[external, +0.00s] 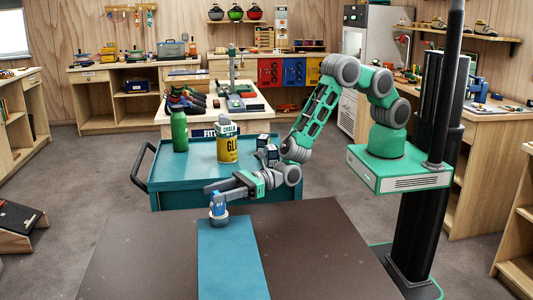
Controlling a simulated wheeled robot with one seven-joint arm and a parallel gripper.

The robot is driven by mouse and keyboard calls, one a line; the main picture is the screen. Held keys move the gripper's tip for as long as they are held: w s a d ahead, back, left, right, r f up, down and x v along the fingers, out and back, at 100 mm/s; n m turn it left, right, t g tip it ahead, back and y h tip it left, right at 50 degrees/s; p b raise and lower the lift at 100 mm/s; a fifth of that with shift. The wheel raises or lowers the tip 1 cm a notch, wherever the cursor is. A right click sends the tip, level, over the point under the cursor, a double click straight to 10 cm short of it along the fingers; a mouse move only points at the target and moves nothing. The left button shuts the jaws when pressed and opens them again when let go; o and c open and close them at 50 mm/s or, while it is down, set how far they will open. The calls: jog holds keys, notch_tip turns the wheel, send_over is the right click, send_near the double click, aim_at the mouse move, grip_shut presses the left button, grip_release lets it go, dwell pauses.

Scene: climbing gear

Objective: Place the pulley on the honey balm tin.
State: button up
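A small blue piece that looks like the pulley (217,206) is on or just above a low, round, grey tin (219,219), which I take to be the honey balm tin. The tin stands at the far end of the blue strip on the dark table. My gripper (213,191) reaches in from the right, with its fingers at the top of the blue piece. The view is too small to tell whether the fingers grip it or are apart from it. Whether the pulley touches the tin is also unclear.
The dark tabletop (130,255) is otherwise clear, with a blue strip (232,265) down its middle. Behind it, a teal cart (165,172) carries a green bottle (179,132), a yellow chalk-and-glue can (228,146) and a small dark object (266,145) near my forearm.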

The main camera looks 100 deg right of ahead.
jog(key=shift+r, duration=0.2)
jog(key=s+d+r+n+g+h+b, duration=0.1)
jog(key=s+d+n+g, duration=0.3)
jog(key=s+d+n, duration=0.4)
jog(key=s+d+r+n+g+h+b, duration=0.1)
jog(key=s+d+r+n+g+h, duration=0.2)
jog(key=s+n, duration=1)
jog(key=s+d+r+n+g+h+b, duration=0.1)
jog(key=s+d+n+g+h, duration=0.1)
jog(key=s+d+n+g, duration=0.4)
jog(key=shift+s+d+r+n+h, duration=0.15)
jog(key=shift+s+d+n, duration=0.65)
jog(key=shift+s+d, duration=0.7)
jog(key=shift+s+d+r+n+h, duration=0.1)
jog(key=shift+s+d+n, duration=0.85)
jog(key=shift+s, duration=0.9)
jog(key=shift+s+d+r+n+h, duration=0.15)
jog(key=shift+s+d+n, duration=0.5)
jog(key=shift+s+d, duration=0.9)
jog(key=shift+s+a, duration=0.1)
jog(key=shift+a, duration=0.05)
